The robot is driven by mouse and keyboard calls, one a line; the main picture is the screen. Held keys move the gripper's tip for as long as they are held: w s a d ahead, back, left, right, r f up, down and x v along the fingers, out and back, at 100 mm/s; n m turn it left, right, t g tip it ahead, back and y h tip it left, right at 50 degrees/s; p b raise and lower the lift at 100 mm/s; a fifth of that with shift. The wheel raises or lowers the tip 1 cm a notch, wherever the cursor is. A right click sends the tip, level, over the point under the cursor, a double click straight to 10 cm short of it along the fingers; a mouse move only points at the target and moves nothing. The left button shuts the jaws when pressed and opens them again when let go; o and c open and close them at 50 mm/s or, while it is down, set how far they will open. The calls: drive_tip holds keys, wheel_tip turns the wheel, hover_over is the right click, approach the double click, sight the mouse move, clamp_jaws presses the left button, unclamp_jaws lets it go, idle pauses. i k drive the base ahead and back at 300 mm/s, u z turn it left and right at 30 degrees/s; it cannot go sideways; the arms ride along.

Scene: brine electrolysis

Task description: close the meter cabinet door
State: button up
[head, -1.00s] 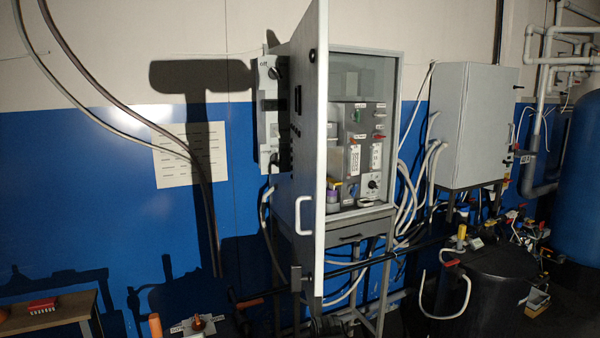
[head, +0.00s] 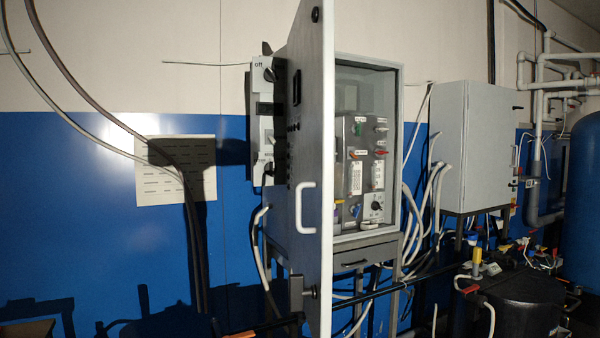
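The meter cabinet (head: 366,242) is a grey box on a metal stand, standing in front of the wall. Its door (head: 309,130) is wide open and sticks out toward me from the cabinet's left side, seen nearly edge-on. The white handle (head: 305,207) is on the door's left-facing side, near its free edge. Inside the open cabinet is a grey meter panel (head: 362,165) with switches, labels and a dial. The door's top and bottom ends are cut off or close to the picture edge. I cannot make out my gripper in this view.
A switch box (head: 265,130) is on the wall left of the door. A closed grey cabinet (head: 478,145) stands to the right. A dark bar (head: 385,288) runs low across the front of the stand. A black drum (head: 515,305) stands at lower right.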

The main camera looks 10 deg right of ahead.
sight(310, 44)
drive_tip(key=z, duration=0.05)
drive_tip(key=i, duration=0.15)
drive_tip(key=u, duration=0.15)
drive_tip(key=k, duration=1)
drive_tip(key=u, duration=1.25)
drive_tip(key=k, duration=0.5)
drive_tip(key=i, duration=1)
drive_tip(key=z, duration=0.05)
